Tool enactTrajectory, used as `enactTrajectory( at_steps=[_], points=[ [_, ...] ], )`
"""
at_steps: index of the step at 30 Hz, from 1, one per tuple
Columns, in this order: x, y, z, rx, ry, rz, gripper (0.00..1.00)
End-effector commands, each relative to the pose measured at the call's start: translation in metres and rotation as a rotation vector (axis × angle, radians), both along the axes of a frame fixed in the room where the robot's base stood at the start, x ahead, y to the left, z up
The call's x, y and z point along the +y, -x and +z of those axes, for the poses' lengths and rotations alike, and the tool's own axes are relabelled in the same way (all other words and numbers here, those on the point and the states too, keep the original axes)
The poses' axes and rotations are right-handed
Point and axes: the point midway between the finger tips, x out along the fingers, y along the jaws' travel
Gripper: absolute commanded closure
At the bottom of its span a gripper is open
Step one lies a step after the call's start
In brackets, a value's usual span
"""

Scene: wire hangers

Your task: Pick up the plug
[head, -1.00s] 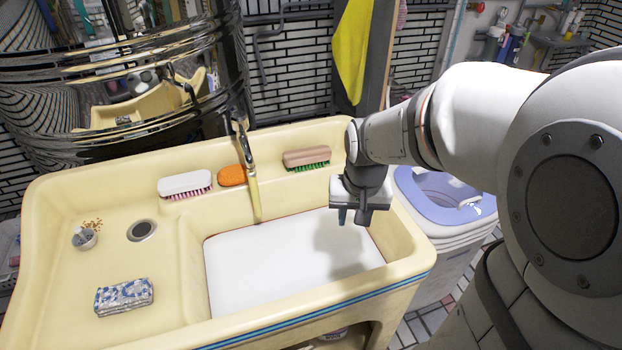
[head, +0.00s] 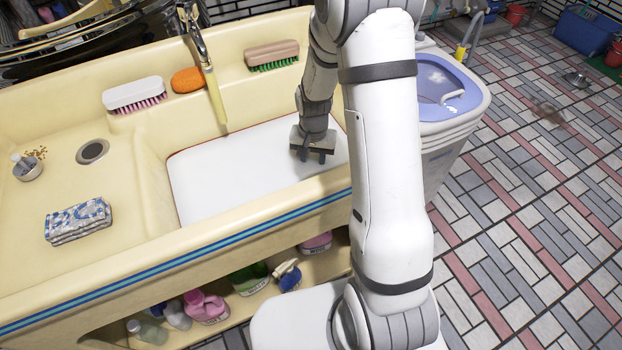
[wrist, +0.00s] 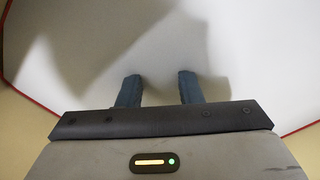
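A small grey round piece with a knob on top, which looks like the plug (head: 28,170), sits on the sink's left ledge. A small heap of gold-brown beads, perhaps its chain, lies beside it. The dark round drain hole (head: 92,151) is to its right, uncovered. My gripper (head: 314,157) is far to the right, pointing down over the white surface in the basin. In the wrist view its two blue-grey fingers (wrist: 159,84) are apart with nothing between them. The plug does not show in the wrist view.
The white basin surface (head: 215,180) lies between my gripper and the left ledge. A faucet (head: 205,65) hangs over its back edge. A patterned folded cloth or sponge (head: 78,221), a white brush (head: 134,95), an orange sponge (head: 188,79) and a wooden brush (head: 271,54) rest on the sink.

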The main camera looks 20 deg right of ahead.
Motion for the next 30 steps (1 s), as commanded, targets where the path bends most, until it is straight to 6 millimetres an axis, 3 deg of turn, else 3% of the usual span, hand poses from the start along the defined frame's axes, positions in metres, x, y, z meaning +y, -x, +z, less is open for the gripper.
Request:
enactTrajectory(
  at_steps=[9,16,28,30],
  points=[
    [0.002,0.000,-0.045,0.003,0.000,0.001,0.68],
    [0.002,-0.001,-0.046,0.000,0.000,0.002,0.68],
    [0.003,0.000,-0.046,0.001,0.000,0.003,1.00],
    [0.003,-0.001,-0.046,0.000,0.000,0.003,1.00]
  ],
)
